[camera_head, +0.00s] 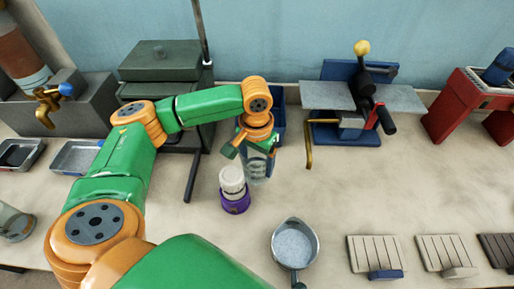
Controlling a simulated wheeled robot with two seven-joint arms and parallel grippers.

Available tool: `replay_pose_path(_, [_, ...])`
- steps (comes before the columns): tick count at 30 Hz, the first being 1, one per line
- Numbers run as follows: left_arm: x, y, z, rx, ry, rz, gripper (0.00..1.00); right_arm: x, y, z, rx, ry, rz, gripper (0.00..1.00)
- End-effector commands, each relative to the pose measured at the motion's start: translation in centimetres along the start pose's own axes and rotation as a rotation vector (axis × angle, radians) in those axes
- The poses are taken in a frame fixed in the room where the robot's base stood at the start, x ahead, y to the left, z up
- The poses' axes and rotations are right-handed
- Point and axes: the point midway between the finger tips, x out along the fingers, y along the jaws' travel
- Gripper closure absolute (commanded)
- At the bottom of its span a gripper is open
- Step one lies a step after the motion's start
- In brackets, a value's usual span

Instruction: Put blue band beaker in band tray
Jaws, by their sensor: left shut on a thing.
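My left gripper (255,144) hangs over the middle of the table and is shut on a clear glass beaker (258,171). The upper part of the beaker is partly hidden by the gripper, and I cannot make out its band clearly. A slatted tray (372,249) with a blue front piece (385,274) lies at the front right, well apart from the beaker. I cannot tell which thing is the band tray. My right gripper is not in view.
A purple-based white jar (234,190) stands close left of the beaker. A blue container (280,118) is behind the gripper. A handled pan (295,244) lies in front. A blue press (346,134) stands behind. The table's middle right is clear.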

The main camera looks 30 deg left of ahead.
Motion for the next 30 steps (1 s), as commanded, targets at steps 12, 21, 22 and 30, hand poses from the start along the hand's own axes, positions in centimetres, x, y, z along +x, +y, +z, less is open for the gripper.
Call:
replay_pose_path(12, [5.3,0.0,0.0,0.0,0.0,0.0,0.89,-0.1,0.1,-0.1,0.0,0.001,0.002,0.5])
replay_pose_path(21, [5.5,0.0,0.0,0.0,0.0,0.0,0.18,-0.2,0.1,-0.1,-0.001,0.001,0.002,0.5])
replay_pose_path(22, [5.5,0.0,0.0,0.0,0.0,0.0,0.1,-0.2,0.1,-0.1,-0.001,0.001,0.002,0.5])
replay_pose_path(30, [5.4,0.0,0.0,0.0,0.001,0.0,0.0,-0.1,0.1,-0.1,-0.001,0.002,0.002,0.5])
